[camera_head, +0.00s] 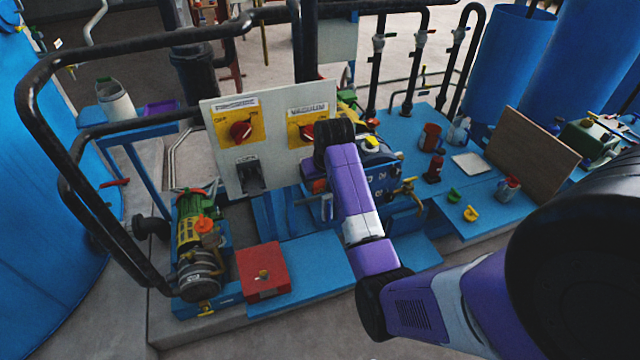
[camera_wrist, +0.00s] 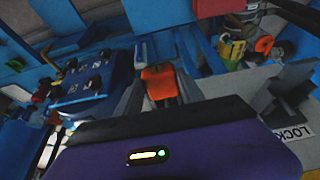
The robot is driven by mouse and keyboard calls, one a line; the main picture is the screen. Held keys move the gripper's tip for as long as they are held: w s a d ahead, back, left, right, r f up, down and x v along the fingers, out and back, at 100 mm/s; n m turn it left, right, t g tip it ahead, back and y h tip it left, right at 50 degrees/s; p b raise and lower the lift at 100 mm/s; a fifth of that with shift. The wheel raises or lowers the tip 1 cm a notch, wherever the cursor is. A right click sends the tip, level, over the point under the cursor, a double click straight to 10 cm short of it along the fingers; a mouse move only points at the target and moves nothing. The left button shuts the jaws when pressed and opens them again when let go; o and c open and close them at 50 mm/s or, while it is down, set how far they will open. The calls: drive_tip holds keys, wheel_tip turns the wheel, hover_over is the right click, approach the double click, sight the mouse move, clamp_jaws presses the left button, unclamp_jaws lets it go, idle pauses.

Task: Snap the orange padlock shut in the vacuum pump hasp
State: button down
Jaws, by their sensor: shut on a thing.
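The orange padlock (camera_wrist: 160,85) sits between the two fingers of my gripper (camera_wrist: 160,92) in the wrist view. My gripper is shut on it; the shackle is hard to make out. In the head view my arm hides most of the gripper and the padlock. A black hasp (camera_head: 250,178) hangs low on the left of the pale panel (camera_head: 222,120), under a small label. In the wrist view a black bracket (camera_wrist: 289,87) by a LOCK label (camera_wrist: 291,133) lies right of the padlock, apart from it. Whether another hasp is behind my arm cannot be seen.
Two red knobs on yellow plates, left (camera_head: 240,131) and right (camera_head: 308,132), are on the panel. A green-and-yellow pump (camera_head: 190,225) and a red box (camera_head: 263,272) stand below left. Black pipes (camera_head: 150,42) arch around the panel. Small yellow (camera_head: 470,213) and green (camera_head: 454,195) pieces lie on the right bench.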

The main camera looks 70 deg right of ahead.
drive_tip(key=shift+w+d, duration=0.15)
drive_tip(key=c, duration=0.7)
unclamp_jaws()
drive_tip(key=shift+o, duration=0.2)
